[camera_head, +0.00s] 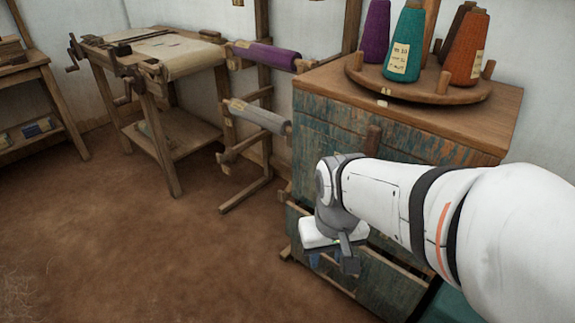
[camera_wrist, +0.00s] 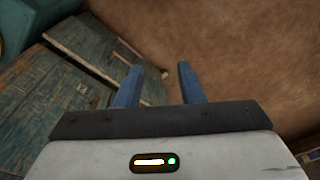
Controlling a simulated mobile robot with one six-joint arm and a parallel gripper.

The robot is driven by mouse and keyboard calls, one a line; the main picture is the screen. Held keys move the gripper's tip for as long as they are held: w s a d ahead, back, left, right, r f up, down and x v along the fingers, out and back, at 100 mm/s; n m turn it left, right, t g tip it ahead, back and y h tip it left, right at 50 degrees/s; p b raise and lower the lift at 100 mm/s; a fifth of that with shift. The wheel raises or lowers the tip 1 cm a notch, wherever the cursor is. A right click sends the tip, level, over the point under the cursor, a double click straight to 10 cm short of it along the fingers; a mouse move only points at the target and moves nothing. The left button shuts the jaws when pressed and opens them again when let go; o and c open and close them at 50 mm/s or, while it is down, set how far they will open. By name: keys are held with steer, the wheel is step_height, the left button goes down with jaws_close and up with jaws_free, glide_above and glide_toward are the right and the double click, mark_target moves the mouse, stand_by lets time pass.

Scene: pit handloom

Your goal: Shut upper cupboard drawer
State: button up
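The cupboard (camera_head: 335,125) is a wooden chest with worn teal-green paint, right of centre in the head view. Low on its front, a drawer front (camera_head: 385,287) stands out from the body with a dark gap behind its top edge; my arm hides much of the front, so I cannot tell whether this is the upper drawer. The wrist view shows worn teal boards (camera_wrist: 85,80) on the left. Contact with the drawer is not clear.
A round wooden stand (camera_head: 420,88) with purple, teal and orange thread cones is on the cupboard top. A rack with a purple roll (camera_head: 265,56) and a grey roll (camera_head: 256,115) stands to its left. A wooden loom table (camera_head: 150,50) is farther back. Floor at front left is clear.

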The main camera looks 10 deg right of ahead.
steer(key=shift+w+a, duration=0.2)
steer(key=shift+w, duration=0.05)
steer(key=w+d+f+n+g+h+b, duration=0.1)
steer(key=w+d+f+n+g+h, duration=0.25)
steer(key=w+f+n+h, duration=0.4)
steer(key=w+d+f+n+g+h+b, duration=0.1)
steer(key=w+d+f+n+g+h, duration=0.3)
steer(key=f+n, duration=0.65)
steer(key=w+a+f+n+t+h+b, duration=0.1)
steer(key=w+f+n+t+h, duration=0.25)
steer(key=f+n+t, duration=0.45)
steer(key=w+f+n+t+h, duration=0.2)
steer(key=f+n+t+h, duration=0.2)
steer(key=f+n, duration=0.85)
steer(key=b+x, duration=0.2)
steer(key=x, duration=0.5)
steer(key=shift+w+d, duration=0.1)
steer(key=shift+d, duration=0.15)
